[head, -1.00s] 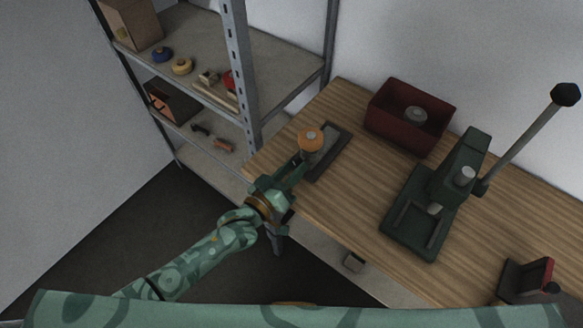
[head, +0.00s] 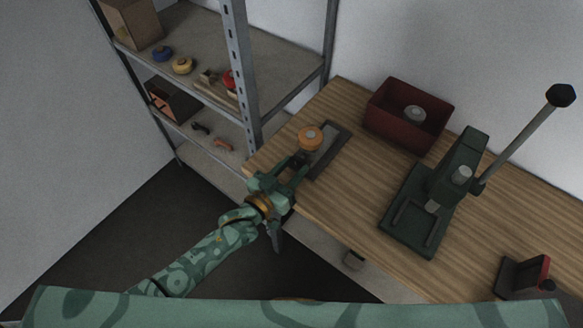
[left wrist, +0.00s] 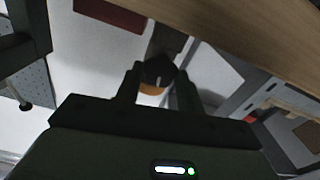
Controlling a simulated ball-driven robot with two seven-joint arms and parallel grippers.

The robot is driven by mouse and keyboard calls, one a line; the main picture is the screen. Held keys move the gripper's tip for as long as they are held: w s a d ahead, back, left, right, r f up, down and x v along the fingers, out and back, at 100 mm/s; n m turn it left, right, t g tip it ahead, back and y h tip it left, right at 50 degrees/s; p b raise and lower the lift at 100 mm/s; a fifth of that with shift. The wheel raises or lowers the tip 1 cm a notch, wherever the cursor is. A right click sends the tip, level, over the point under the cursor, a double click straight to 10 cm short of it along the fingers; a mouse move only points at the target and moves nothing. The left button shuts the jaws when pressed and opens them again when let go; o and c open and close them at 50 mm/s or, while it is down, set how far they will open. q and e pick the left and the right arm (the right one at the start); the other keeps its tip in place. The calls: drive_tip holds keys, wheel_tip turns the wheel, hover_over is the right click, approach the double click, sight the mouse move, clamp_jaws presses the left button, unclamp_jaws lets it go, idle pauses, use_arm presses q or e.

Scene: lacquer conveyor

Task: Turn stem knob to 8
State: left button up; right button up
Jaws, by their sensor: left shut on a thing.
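A dark knob (left wrist: 158,70) with a pale pointer line sits between the two fingers of my left gripper (left wrist: 160,88) in the left wrist view. In the head view the gripper (head: 301,161) is shut on this knob at the near end of a dark plate (head: 331,148) on the workbench. An orange round cap (head: 310,138) stands just beyond the fingers; a strip of orange (left wrist: 152,89) also shows by the knob in the wrist view. No scale numbers can be read. My right gripper is out of view.
A dark red bin (head: 378,127) holding a grey round part stands at the back of the bench (head: 350,205). A green lever press (head: 417,240) stands to its right. A metal shelf (head: 240,75) with small parts rises at the left.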

use_arm(q)
drive_tip(key=shift+f, duration=0.15)
drive_tip(key=o, duration=0.9)
drive_tip(key=shift+o, duration=0.5)
drive_tip(key=p+v, duration=0.1)
drive_tip(key=v, duration=1.5)
drive_tip(key=shift+s, duration=0.2)
drive_tip(key=shift+a, duration=0.1)
